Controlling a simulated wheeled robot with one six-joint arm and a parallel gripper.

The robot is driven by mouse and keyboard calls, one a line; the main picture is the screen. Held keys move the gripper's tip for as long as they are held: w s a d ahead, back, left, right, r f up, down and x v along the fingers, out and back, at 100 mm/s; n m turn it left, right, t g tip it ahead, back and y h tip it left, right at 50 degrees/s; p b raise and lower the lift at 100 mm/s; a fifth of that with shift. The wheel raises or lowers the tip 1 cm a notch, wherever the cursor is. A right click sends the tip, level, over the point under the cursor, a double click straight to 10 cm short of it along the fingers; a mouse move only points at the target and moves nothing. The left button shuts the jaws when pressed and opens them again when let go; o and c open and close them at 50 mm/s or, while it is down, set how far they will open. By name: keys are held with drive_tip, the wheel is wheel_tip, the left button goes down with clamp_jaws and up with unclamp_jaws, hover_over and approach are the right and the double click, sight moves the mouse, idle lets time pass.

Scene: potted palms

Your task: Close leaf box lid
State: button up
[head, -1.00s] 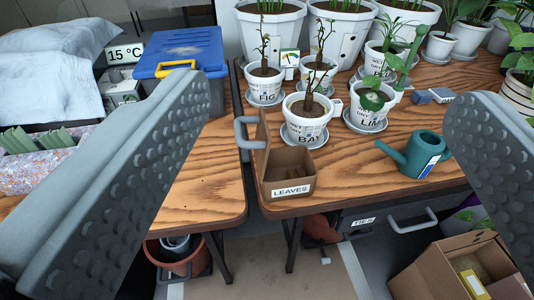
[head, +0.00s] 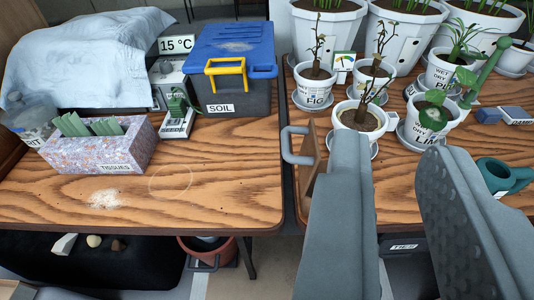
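The leaf box's brown lid (head: 311,165) stands upright at the left edge of the right table, with a grey handle (head: 287,146) sticking out to its left. The lid is open. The box body and its label are hidden behind the left finger of my gripper (head: 392,146). The left finger overlaps the lid's right side in the picture. I cannot tell whether it touches.
Potted plants (head: 361,116) stand close behind the box. A teal watering can (head: 497,177) is at the right. The left table holds a tissue box (head: 100,155) and a blue-lidded soil bin (head: 235,100). A narrow gap separates the tables.

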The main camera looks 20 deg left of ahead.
sight(294, 158)
drive_tip(key=w+a+f+g, duration=0.1)
drive_tip(key=w+a+g, duration=0.1)
drive_tip(key=w, duration=0.1)
drive_tip(key=w+a+f+n+g, duration=0.1)
drive_tip(key=w+a+f+g, duration=0.1)
drive_tip(key=w+a+g, duration=0.1)
drive_tip(key=w+a+f+n+g, duration=0.1)
drive_tip(key=w+a+g, duration=0.1)
drive_tip(key=w, duration=0.3)
drive_tip(key=shift+w+a+f+g, duration=0.1)
drive_tip(key=shift+a+f+g, duration=0.2)
drive_tip(key=shift+a+f, duration=0.1)
clamp_jaws()
drive_tip(key=w+a+f+n+g+h, duration=0.1)
drive_tip(key=w+a+f+g+h, duration=0.1)
drive_tip(key=w+a+g+h, duration=0.3)
drive_tip(key=w+a+f+g, duration=0.2)
drive_tip(key=a+f, duration=0.1)
drive_tip(key=a, duration=0.3)
drive_tip(key=w+d+f, duration=0.2)
drive_tip(key=d+f, duration=0.5)
drive_tip(key=f, duration=0.1)
drive_tip(key=shift+f, duration=0.3)
drive_tip(key=shift+w+d+r, duration=0.1)
drive_tip(key=shift+w+d, duration=0.05)
drive_tip(key=shift+d, duration=0.1)
